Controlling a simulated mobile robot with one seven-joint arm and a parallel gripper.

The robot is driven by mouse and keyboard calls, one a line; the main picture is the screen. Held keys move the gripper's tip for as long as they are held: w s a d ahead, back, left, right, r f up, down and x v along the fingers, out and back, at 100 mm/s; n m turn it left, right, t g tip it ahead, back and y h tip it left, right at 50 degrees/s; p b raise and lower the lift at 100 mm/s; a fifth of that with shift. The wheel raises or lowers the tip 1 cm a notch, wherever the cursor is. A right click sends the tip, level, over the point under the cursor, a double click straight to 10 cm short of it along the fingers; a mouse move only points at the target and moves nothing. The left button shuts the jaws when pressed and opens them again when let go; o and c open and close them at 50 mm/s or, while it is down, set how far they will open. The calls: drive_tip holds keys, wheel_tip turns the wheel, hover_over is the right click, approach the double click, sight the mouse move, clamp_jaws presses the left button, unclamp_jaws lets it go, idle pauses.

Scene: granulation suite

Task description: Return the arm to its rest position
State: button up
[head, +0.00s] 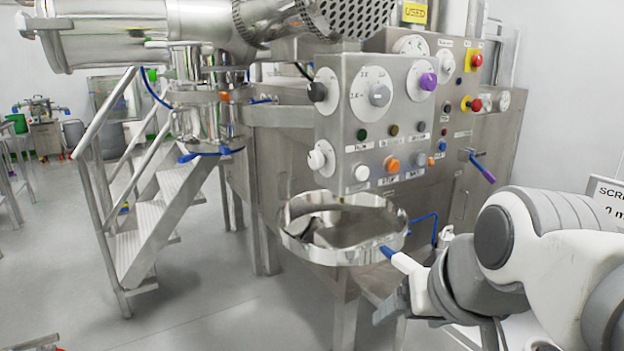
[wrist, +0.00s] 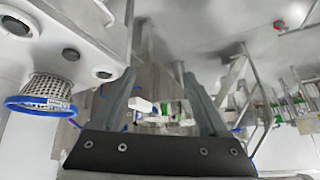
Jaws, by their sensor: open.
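My arm (head: 545,235) reaches in from the right edge of the head view, bent, in front of the steel machine. My gripper (head: 392,306) is low at the machine's front, below and right of the round steel bowl, and only partly visible there. In the wrist view both fingers of my gripper (wrist: 160,88) stand apart with nothing held between them. Whether the hand touches the machine cannot be told.
The steel machine (head: 290,150) has a control panel (head: 385,115) with knobs and buttons. The round steel bowl (head: 340,257) juts from its front. Steps (head: 150,215) stand left. A perforated basket with a blue rim (wrist: 40,104) shows in the wrist view.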

drive_tip(key=s+d+f+g+h, duration=0.1)
drive_tip(key=s+d+f, duration=0.1)
drive_tip(key=s+f, duration=0.4)
wheel_tip(320, 180, up, 22)
drive_tip(key=w+p, duration=0.1)
drive_tip(key=p, duration=2.1)
drive_tip(key=shift+w+a+r, duration=0.15)
drive_tip(key=shift+w, duration=0.25)
drive_tip(key=shift+c, duration=0.2)
